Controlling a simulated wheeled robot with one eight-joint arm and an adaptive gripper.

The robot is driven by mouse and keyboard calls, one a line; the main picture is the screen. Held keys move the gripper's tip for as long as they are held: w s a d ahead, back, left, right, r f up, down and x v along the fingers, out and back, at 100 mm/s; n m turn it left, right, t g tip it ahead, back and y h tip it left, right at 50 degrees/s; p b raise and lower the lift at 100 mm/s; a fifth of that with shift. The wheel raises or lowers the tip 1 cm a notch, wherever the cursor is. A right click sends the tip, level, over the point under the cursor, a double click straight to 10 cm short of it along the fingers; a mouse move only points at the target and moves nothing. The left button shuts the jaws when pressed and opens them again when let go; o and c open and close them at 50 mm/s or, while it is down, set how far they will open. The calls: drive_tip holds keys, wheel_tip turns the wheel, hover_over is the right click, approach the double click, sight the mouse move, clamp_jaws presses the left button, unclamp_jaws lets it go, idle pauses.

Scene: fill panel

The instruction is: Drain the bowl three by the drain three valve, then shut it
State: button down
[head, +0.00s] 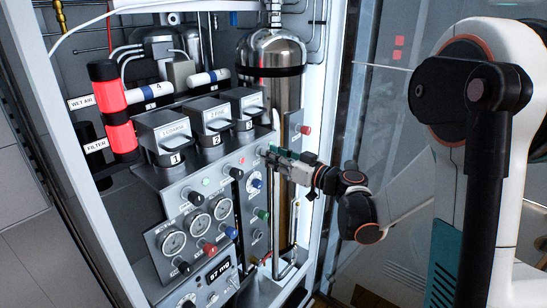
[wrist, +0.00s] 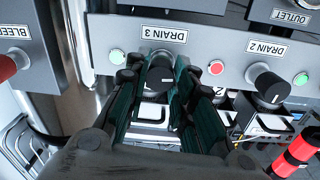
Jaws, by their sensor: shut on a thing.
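The drain three valve is a dark round knob (wrist: 159,74) under the "DRAIN 3" label (wrist: 163,34) in the wrist view. A white mark shows on its face. My gripper (wrist: 157,84) is shut on this knob, one green-padded finger on each side. In the head view my gripper (head: 272,153) reaches the panel from the right and hides the knob. Bowl three (head: 247,131) is a dark cup tagged 3 under a grey box, at the right end of the row of bowls. Its liquid level cannot be made out.
The drain two knob (wrist: 270,88) is close to the right in the wrist view, with a red light (wrist: 215,67) between the knobs. A steel tank (head: 272,62) stands behind. The red bleed knob (wrist: 7,67) is far left.

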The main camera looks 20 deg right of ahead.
drive_tip(key=shift+m, duration=0.3)
drive_tip(key=shift+d+m+g+b, duration=0.1)
drive_tip(key=shift+m+g+b, duration=0.4)
drive_tip(key=shift+m, duration=8.6)
drive_tip(key=c, duration=1.3)
unclamp_jaws()
drive_tip(key=shift+c, duration=0.2)
